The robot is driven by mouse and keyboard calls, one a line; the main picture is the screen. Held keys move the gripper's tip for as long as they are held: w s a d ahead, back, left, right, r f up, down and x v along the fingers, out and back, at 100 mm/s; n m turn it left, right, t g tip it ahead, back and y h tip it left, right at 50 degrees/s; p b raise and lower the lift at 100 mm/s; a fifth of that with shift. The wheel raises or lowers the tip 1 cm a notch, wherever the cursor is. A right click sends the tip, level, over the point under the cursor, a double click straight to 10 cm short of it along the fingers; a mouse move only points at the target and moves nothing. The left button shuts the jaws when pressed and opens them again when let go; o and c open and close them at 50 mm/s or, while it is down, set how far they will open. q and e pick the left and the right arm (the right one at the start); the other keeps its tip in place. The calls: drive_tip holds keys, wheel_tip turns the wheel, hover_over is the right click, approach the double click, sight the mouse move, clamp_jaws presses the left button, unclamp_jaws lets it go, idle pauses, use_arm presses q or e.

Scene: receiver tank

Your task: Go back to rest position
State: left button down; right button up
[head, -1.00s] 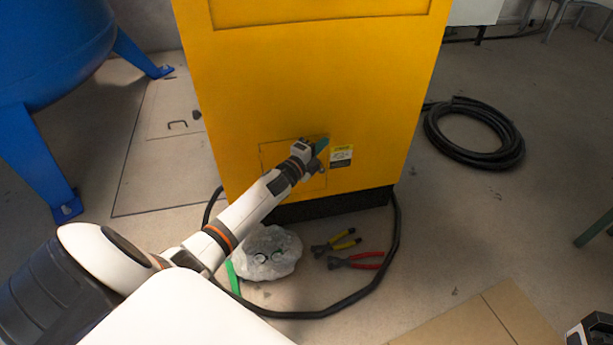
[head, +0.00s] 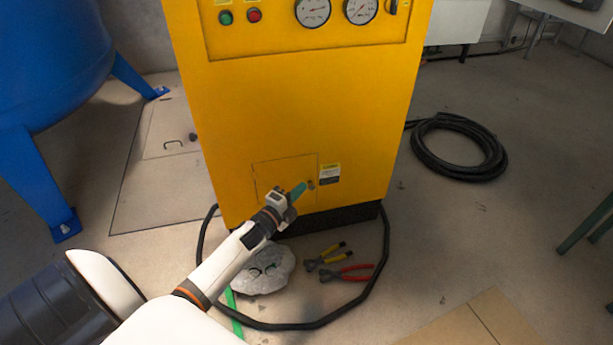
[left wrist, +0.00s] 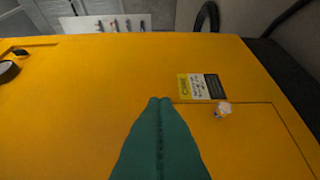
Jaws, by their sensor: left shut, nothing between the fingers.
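My left gripper (head: 301,187) has teal fingers, which also fill the lower middle of the left wrist view (left wrist: 160,103). The fingers are shut with nothing between them. They are in front of the lower part of the yellow cabinet (head: 290,110), by the outlined square panel (head: 270,172) and below-left of a yellow and black label (head: 330,173). Whether they touch the cabinet I cannot tell. The label also shows in the left wrist view (left wrist: 201,87), with a small pale latch (left wrist: 222,109) near it. My right gripper is out of view.
A blue tank (head: 50,75) stands on legs at the left. A black hose coil (head: 458,147) lies at the right. A grey rag (head: 265,278), yellow-handled pliers (head: 325,256) and red-handled pliers (head: 347,273) lie on the floor inside a loop of black cable (head: 387,245).

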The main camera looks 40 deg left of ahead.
use_arm(q)
drive_tip(key=shift+s, duration=0.85)
